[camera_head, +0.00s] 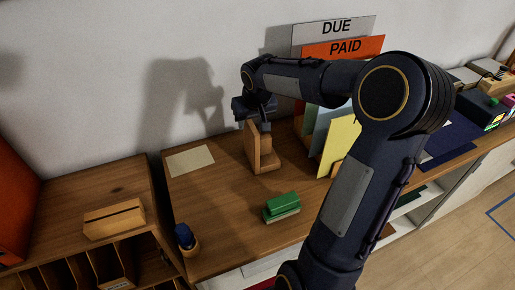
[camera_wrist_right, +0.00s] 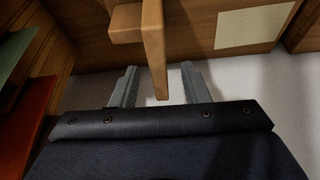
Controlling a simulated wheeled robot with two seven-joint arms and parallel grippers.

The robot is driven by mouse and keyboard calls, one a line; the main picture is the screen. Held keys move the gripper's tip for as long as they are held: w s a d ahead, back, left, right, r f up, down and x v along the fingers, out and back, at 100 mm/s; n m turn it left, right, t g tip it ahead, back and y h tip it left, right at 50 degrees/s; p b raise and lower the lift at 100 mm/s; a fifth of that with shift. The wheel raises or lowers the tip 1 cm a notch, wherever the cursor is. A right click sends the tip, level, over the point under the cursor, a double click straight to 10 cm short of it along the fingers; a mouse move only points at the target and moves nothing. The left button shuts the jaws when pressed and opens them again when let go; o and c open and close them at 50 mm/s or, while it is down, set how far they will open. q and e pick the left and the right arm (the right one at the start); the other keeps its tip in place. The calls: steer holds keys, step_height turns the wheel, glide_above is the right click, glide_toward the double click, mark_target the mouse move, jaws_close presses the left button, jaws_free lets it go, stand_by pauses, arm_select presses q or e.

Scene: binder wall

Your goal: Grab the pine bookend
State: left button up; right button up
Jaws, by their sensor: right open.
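The pine bookend (camera_head: 254,146) stands upright on the wooden counter near the wall in the head view, its foot toward the right. My right gripper (camera_head: 260,118) is above it, pointing down at its top edge. In the right wrist view the bookend's upright panel (camera_wrist_right: 154,45) reaches between the two open fingers of my right gripper (camera_wrist_right: 158,84), with a gap visible on each side. My left gripper is not in view.
Upright coloured folders (camera_head: 341,142) stand just right of the bookend. A green stamp-like block (camera_head: 282,205) and a blue-topped object (camera_head: 185,237) sit nearer the front. A pale paper sheet (camera_head: 190,161) lies left; the counter around it is clear.

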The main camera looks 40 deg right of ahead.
mark_target(262, 141)
steer(key=x, duration=0.4)
steer(key=shift+d, duration=0.1)
steer(key=shift+f, duration=0.2)
stand_by(0.5)
jaws_close()
stand_by(0.3)
stand_by(1.2)
